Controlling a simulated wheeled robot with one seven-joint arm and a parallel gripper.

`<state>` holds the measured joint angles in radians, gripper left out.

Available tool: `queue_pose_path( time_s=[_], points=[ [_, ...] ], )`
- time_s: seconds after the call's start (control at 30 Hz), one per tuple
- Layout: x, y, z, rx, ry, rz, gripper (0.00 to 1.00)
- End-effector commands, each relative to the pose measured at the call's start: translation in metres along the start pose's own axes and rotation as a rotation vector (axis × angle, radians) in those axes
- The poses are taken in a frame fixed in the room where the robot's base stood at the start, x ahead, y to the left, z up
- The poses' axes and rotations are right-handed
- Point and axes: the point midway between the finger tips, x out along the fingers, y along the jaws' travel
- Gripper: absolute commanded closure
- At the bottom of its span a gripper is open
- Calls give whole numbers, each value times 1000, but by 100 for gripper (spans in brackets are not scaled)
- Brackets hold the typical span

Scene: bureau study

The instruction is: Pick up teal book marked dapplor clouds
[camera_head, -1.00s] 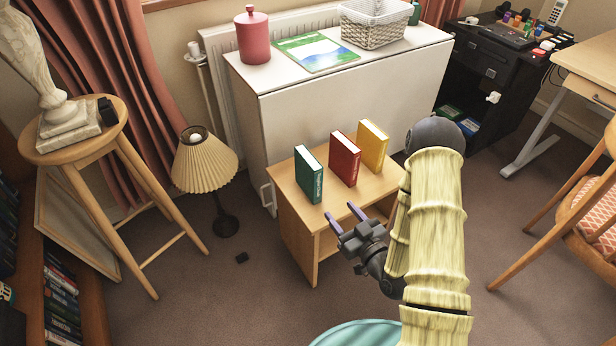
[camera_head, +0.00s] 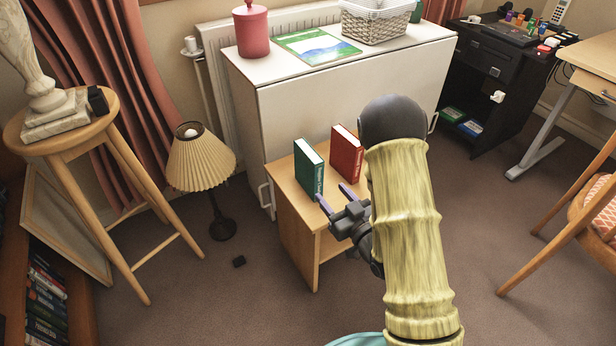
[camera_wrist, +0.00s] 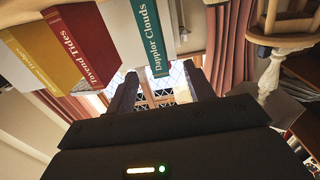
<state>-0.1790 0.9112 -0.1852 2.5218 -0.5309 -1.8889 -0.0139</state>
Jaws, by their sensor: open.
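The teal book (camera_head: 309,170) stands upright on the small wooden side table (camera_head: 283,203). In the wrist view the teal book (camera_wrist: 154,33) shows its spine, reading "Dapplor Clouds". A red book (camera_head: 346,154) stands to its right; its spine reads "Tovend Tides" in the wrist view (camera_wrist: 84,44). My gripper (camera_head: 333,197) is open and empty, just in front of the teal book's lower right side in the head view. In the wrist view its two dark fingers (camera_wrist: 163,90) are apart, with the teal book near them; I cannot tell whether they touch it.
A yellow book (camera_wrist: 33,60) stands beyond the red one, hidden behind my arm in the head view. A white cabinet (camera_head: 350,85) stands behind the table. A pleated lamp (camera_head: 201,160) and a stool (camera_head: 62,137) stand at left. Open carpet lies in front.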

Motion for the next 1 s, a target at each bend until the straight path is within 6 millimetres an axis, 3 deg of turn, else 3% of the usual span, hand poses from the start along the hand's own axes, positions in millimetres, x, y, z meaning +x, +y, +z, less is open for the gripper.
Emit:
queue_pose_path(
  time_s=[0.4,0.83,1.0],
  points=[
    [69,0,1,-1,2,-1,47],
    [76,1,0,-1,1,0,47],
    [94,4,-3,-3,4,-2,47]
  ],
)
